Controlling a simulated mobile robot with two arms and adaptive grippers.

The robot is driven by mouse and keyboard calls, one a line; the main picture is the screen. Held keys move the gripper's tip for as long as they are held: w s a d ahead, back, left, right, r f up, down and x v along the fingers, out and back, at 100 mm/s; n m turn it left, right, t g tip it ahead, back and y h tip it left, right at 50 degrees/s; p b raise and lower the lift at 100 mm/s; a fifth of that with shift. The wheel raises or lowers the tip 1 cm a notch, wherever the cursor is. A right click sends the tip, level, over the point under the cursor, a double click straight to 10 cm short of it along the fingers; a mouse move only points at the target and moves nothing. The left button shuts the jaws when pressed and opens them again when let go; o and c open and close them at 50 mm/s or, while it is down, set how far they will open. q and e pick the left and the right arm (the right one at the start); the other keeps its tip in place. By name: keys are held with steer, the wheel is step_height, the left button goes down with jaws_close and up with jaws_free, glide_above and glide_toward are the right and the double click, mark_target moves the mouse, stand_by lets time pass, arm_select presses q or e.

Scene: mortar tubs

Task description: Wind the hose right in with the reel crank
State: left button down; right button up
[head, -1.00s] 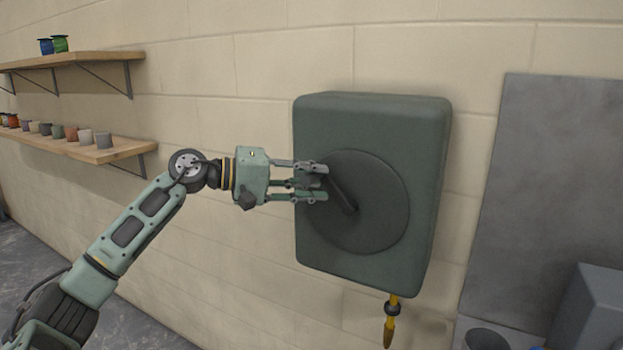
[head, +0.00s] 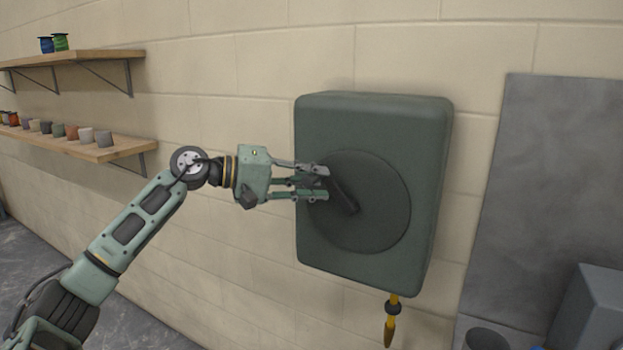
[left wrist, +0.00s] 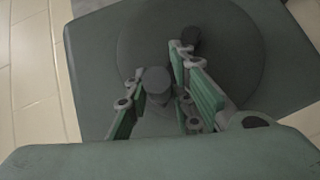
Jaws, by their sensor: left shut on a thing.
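The hose reel (head: 425,190) is a dark green box on the block wall, with a round dark disc (head: 385,225) on its front. A dark crank arm (head: 344,195) runs from the disc's middle up and left. The yellow hose end (head: 389,328) with a dark collar hangs just below the box. My left gripper (head: 318,182) is shut on the crank's grip, at the disc's upper left. In the left wrist view the round end of the crank grip (left wrist: 157,80) sits between the fingers. My right gripper is not in view.
Two wooden shelves (head: 105,150) with pots and spools are on the wall at the left. A grey panel (head: 550,180) stands to the right of the reel, with a grey box (head: 597,305) and dark tub (head: 487,339) low down.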

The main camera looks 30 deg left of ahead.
arm_select(q)
steer(key=shift+d+r, duration=0.1)
steer(key=shift+r, duration=0.5)
steer(key=shift+d+r+m+y+p, duration=0.35)
steer(key=shift+r+m+p, duration=0.15)
steer(key=shift+p, duration=0.35)
steer(key=d+m+g+y+p, duration=0.1)
steer(key=d+m+y+p, duration=0.1)
steer(key=d, duration=0.4)
steer(key=shift+r+g+y+p, duration=0.35)
steer(key=shift+r+g+p, duration=0.05)
steer(key=shift+p, duration=0.2)
steer(key=shift+f, duration=0.15)
